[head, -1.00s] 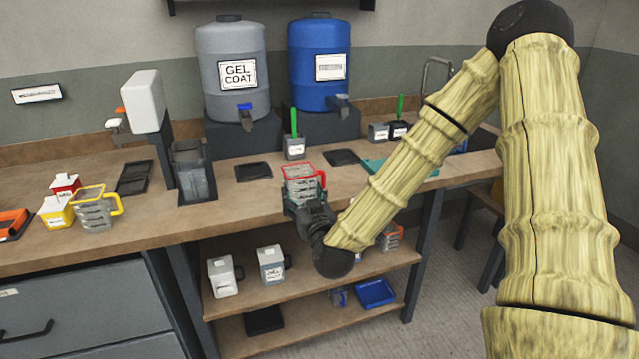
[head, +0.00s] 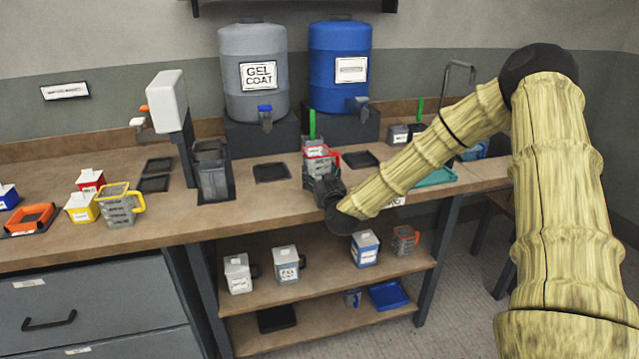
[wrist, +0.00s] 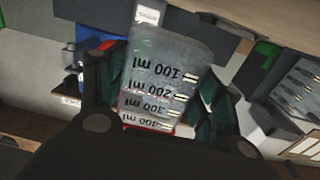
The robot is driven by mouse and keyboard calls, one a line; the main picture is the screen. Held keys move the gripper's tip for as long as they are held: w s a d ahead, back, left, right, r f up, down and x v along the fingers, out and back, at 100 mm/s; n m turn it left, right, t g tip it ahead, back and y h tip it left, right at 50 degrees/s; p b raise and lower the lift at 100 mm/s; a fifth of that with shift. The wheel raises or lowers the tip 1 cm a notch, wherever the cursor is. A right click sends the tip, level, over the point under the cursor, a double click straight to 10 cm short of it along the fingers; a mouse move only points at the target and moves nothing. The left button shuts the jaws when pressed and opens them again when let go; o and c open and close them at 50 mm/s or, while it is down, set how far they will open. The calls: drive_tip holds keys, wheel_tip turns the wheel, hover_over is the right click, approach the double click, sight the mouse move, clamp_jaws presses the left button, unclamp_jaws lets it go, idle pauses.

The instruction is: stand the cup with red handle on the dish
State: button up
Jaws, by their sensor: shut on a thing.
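The cup with red handle (head: 318,165) is a grey, see-through measuring cup with a red rim and handle. My gripper (head: 322,186) is shut on it and holds it over the counter, in front of a small pot with a green stick. In the wrist view the cup (wrist: 160,80) sits between the dark fingers with green pads, its millilitre marks upside down in the picture. I cannot tell which dish is meant. Flat dark dishes lie on the counter, one left of the cup (head: 271,172) and one right behind it (head: 360,159); both look empty.
A grey gel coat drum (head: 253,75) and a blue drum (head: 340,65) stand behind. A teal tray (head: 436,177) lies right. Several cups stand on the shelf below.

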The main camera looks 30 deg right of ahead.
drive_tip(key=shift+w+f, duration=0.15)
drive_tip(key=shift+f, duration=1.65)
drive_tip(key=o, duration=0.6)
drive_tip(key=shift+f, duration=0.15)
drive_tip(key=o, duration=0.4)
